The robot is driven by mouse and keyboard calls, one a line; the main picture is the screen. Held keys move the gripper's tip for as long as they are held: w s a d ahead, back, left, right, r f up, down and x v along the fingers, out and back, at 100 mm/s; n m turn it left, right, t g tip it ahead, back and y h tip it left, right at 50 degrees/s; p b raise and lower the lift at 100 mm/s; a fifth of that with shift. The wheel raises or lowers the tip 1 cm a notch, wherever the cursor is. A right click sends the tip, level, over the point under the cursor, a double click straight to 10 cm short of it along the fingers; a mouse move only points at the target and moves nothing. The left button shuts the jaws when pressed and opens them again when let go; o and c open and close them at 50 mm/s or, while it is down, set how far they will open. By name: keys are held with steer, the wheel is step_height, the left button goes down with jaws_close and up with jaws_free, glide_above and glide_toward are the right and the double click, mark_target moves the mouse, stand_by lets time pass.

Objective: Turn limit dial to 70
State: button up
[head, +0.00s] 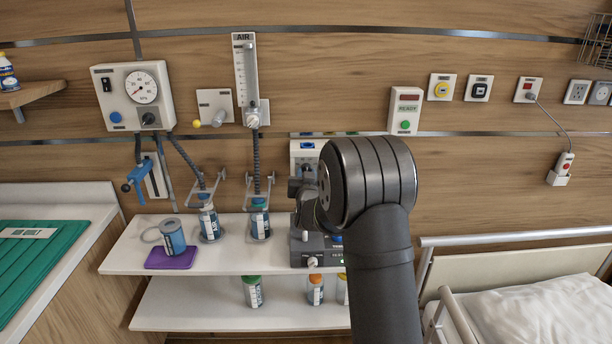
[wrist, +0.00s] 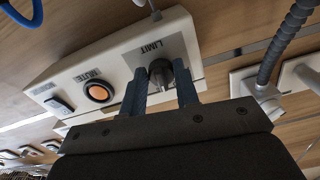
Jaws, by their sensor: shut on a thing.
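The limit dial (wrist: 160,72) is a dark round knob on a white panel (wrist: 112,62), beside the printed word LIMIT, in the wrist view. My gripper (wrist: 162,88) is shut on the dial, one finger on each side of it. No scale numbers or pointer reading can be made out around the dial. In the head view, my arm covers most of the area around the gripper and hides the dial. Part of a white wall unit (head: 304,156) shows just left of my arm there.
An orange MUTE button (wrist: 98,92) and a dark switch (wrist: 59,105) sit on the same panel. A ribbed hose (wrist: 286,40) runs close to the right. The shelf (head: 125,256) holds bottles and a purple item (head: 171,257). A bed (head: 540,300) stands at right.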

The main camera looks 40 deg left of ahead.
steer(key=shift+w+d+r+n, duration=0.1)
steer(key=shift+w+d+n, duration=0.05)
steer(key=shift+n, duration=3.4)
steer(key=shift+w+d+r+n, duration=0.1)
steer(key=shift+n, duration=3.75)
steer(key=o, duration=0.9)
steer(key=shift+o, duration=0.2)
steer(key=v, duration=1.7)
steer(key=shift+s, duration=0.2)
